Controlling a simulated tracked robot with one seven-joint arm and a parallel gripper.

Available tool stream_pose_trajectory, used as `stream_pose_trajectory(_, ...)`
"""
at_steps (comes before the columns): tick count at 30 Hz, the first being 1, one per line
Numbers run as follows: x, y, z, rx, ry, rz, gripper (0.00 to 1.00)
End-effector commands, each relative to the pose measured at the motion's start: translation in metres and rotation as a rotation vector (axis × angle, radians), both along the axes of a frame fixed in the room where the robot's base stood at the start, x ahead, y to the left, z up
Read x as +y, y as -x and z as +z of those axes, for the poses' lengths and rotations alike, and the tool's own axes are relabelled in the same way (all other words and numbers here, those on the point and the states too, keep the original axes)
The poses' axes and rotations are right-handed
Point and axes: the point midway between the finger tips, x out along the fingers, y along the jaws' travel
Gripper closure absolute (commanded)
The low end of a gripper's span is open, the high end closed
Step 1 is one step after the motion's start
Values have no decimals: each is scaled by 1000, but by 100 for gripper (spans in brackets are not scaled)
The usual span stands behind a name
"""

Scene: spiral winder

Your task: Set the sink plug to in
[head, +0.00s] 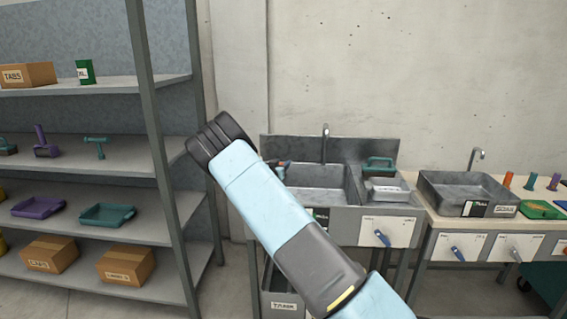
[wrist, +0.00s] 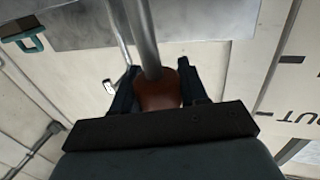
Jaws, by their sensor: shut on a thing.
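My gripper (wrist: 158,90) is shut on a red-brown grip (wrist: 158,94) in the wrist view. A grey metal rod (wrist: 143,38) runs up from this grip. Large dark lettering that looks like OUT stands on a pale panel (wrist: 295,95) to the right. In the head view my arm crosses the middle and hides most of the gripper; a small dark and brownish end shows by the left rim of a steel sink (head: 335,176). Below this sink, a white panel (head: 400,232) carries a blue lever (head: 382,237). I cannot make out the plug itself in the basin.
A teal-handled item (head: 379,164) sits right of the sink. A second sink (head: 468,193) stands further right, with a blue lever (head: 458,253) and a grey lever (head: 516,254) below. A shelf rack (head: 165,150) with boxes and trays fills the left.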

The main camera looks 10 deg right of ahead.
Motion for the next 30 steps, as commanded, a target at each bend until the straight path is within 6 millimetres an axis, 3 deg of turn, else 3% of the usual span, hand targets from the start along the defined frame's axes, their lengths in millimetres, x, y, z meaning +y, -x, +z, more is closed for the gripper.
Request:
stream_pose_trajectory(5,-3,1,-31,4,1,-3,100)
stream_pose_trajectory(14,-3,2,-37,7,-1,-4,100)
stream_pose_trajectory(15,-3,2,-37,7,-1,-4,53)
stream_pose_trajectory(21,-2,1,-36,5,-1,-3,36)
stream_pose_trajectory(30,-2,1,-31,2,-2,-2,36)
